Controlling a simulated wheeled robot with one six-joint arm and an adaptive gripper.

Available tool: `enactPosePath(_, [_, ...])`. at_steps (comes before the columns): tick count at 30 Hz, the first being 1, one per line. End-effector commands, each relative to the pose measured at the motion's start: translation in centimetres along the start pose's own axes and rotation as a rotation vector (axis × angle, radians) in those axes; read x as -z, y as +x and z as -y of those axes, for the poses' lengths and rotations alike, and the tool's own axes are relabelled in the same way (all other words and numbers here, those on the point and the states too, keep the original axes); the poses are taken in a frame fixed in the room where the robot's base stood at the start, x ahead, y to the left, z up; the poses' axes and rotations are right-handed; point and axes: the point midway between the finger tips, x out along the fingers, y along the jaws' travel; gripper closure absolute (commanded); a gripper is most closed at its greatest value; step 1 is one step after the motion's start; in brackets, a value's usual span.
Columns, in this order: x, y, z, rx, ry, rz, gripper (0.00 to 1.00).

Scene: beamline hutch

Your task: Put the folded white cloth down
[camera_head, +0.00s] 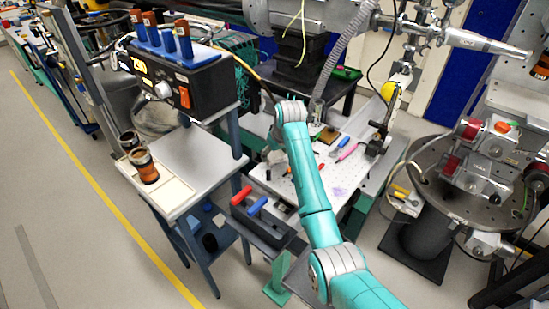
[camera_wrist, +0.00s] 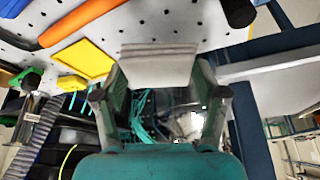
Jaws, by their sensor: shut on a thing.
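The folded white cloth (camera_wrist: 160,66) is between the fingertips of my gripper (camera_wrist: 158,78) in the wrist view. The fingers press on its two sides, and it looks pale grey-white and flat. Behind it in the wrist view is a white perforated board (camera_wrist: 205,22). I cannot tell whether the cloth touches the board. In the head view my arm reaches over the bench area, and my gripper and the cloth cannot be made out there.
The perforated board (camera_head: 345,178) carries a pink tool and other small items. A side table (camera_head: 190,160) at left holds two brown jars (camera_head: 144,166) and has bare top. A tray (camera_head: 262,222) with red and blue handles sits near my arm. A round steel flange stands at right.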

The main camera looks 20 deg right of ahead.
Motion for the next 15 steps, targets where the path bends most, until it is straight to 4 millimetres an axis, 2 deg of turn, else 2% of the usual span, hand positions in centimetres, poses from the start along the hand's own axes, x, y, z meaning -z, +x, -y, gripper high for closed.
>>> enactPosePath(1, [-0.5, 0.9, 0.0, 0.001, 0.0, 0.003, 0.61])
enactPosePath(4, [-0.8, 1.8, 0.0, 0.0, 0.0, 0.001, 0.61])
enactPosePath(15, [-0.9, 2.2, 0.0, 0.0, 0.0, 0.001, 0.61])
